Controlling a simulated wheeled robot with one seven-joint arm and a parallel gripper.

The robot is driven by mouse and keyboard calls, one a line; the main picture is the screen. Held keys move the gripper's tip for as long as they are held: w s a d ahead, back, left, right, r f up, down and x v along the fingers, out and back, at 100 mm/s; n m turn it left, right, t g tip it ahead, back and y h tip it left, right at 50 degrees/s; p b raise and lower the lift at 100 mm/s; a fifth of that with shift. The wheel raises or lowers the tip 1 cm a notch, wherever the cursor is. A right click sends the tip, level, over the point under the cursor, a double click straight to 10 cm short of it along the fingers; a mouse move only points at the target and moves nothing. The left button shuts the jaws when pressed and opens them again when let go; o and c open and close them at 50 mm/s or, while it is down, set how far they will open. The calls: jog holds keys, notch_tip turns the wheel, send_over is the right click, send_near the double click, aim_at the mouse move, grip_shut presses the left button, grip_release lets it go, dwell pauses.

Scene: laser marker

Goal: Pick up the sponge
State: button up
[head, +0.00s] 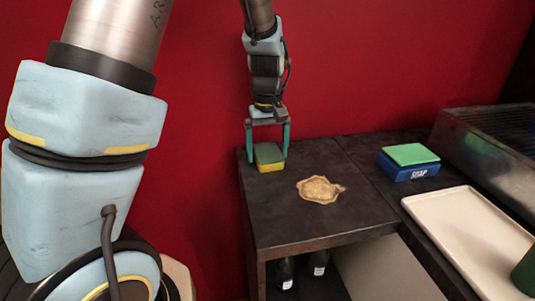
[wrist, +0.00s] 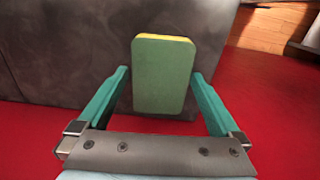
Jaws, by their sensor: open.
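The sponge (head: 269,157) is a yellow block with a green top. It lies on the dark counter near its back left corner in the head view. In the wrist view the sponge (wrist: 163,75) shows its green face, with a thin yellow edge at the top. My gripper (head: 268,157) has teal fingers and points down, with one finger at each side of the sponge. In the wrist view my gripper (wrist: 160,75) is open, with the near part of the sponge between its fingers. Small gaps show between the fingers and the sponge.
A brown spill (head: 320,190) lies on the counter (head: 290,225) right of the sponge. A second green pad rests on a blue box marked SOAP (head: 408,168). A beige tray (head: 460,240) and a metal unit (head: 490,145) stand at the right. The red wall (head: 370,70) is close behind.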

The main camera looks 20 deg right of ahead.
aim_at(267, 151)
jog(key=shift+c, duration=0.4)
jog(key=c, duration=1.1)
notch_tip(267, 151, up, 10)
jog(key=shift+f+b, duration=0.1)
jog(key=shift+b, duration=0.7)
